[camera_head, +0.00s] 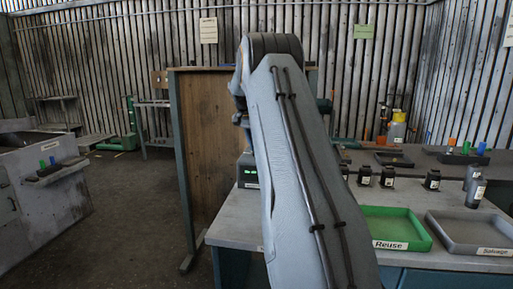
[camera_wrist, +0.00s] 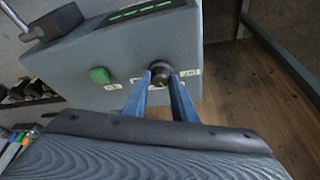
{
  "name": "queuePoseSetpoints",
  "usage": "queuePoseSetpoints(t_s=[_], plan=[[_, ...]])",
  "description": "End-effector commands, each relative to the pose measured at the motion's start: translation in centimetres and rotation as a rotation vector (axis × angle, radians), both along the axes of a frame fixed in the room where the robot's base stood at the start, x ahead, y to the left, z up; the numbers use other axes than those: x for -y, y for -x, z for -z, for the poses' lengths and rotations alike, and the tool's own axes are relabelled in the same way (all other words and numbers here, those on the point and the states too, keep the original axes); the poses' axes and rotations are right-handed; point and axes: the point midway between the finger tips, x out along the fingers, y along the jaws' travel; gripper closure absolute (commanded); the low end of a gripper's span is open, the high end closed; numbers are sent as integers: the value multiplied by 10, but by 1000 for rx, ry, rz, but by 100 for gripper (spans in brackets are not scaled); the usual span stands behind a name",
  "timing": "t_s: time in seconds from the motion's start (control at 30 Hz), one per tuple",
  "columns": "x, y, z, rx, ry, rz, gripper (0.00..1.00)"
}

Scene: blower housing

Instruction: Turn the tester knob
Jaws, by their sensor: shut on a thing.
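The tester (camera_wrist: 95,65) is a grey box with a lit green display strip on top and a green button (camera_wrist: 100,75) on its front face. Its dark round knob (camera_wrist: 161,70) sits right of the button, with small white labels on both sides. My gripper (camera_wrist: 162,78) has its two blue fingers around the knob, one on each side, shut on it. The knob's pointer mark cannot be made out. In the head view the tester (camera_head: 249,172) shows only in part beside my arm, which hides my gripper and the knob.
A green Reuse tray (camera_head: 400,245) and a grey Salvage tray (camera_head: 480,250) lie on the bench at the right. Several small black parts (camera_head: 388,177) stand behind them. A wooden panel (camera_head: 205,150) stands behind the tester. The floor at left is clear.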

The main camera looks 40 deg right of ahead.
Motion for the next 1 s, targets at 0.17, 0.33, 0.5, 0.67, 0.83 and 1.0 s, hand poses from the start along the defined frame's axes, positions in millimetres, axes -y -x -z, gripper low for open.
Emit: queuePoseSetpoints(t_s=[0.17,0.33,0.5,0.67,0.83,1.0], plan=[[-1,-1,0,2,-1,2,98],[-1,-2,0,3,-1,2,98],[-1,-1,0,2,-1,2,58],[1,0,0,2,-1,5,58],[-1,0,-4,2,0,5,58],[-9,2,-24,5,1,3,58]])
